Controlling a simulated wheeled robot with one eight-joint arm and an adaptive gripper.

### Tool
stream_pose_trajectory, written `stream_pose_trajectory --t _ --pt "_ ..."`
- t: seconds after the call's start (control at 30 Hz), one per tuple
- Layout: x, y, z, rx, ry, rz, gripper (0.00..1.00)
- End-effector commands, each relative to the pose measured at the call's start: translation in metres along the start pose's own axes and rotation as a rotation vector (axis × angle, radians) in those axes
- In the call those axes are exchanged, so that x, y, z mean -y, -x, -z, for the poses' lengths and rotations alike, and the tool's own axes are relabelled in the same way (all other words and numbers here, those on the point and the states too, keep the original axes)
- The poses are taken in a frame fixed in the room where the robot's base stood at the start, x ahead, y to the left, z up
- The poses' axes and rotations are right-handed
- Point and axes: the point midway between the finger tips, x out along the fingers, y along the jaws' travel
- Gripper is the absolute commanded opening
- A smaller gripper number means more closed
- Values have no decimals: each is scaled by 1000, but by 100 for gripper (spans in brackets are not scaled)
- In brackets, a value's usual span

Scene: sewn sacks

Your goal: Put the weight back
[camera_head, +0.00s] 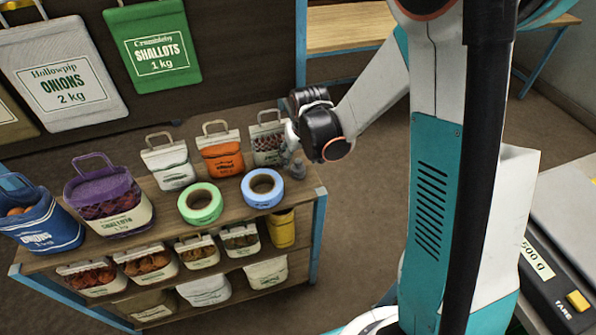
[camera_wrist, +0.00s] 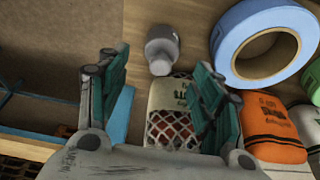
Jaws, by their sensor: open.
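A small grey metal weight (camera_wrist: 162,48) with a knob stands on the wooden shelf top in the wrist view, beside the blue tape roll. In the head view a grey shape (camera_head: 296,168) at the right end of the shelf top, just below my gripper, looks like the same weight. My gripper (camera_head: 292,146) is over that end of the shelf. In the wrist view my gripper (camera_wrist: 160,65) is open, its two green-padded fingers apart with nothing held. A white sack with a mesh window (camera_wrist: 172,112) shows between the fingers, close to the weight.
Blue (camera_head: 263,188) and green (camera_head: 200,203) tape rolls lie left of the weight. An orange sack (camera_head: 221,155) and several other sacks fill the shelf. A scale (camera_head: 556,290) with a "500 g" display and TARE button is at the right. Floor lies beyond the shelf end.

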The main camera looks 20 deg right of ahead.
Motion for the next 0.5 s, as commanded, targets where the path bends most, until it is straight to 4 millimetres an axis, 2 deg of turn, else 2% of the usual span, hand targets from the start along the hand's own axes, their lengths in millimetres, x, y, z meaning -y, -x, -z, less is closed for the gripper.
stream_pose_trajectory --t 0.3,0.5 --pt "0 -44 -6 0 0 0 60" --pt "0 -47 -5 0 0 0 60"
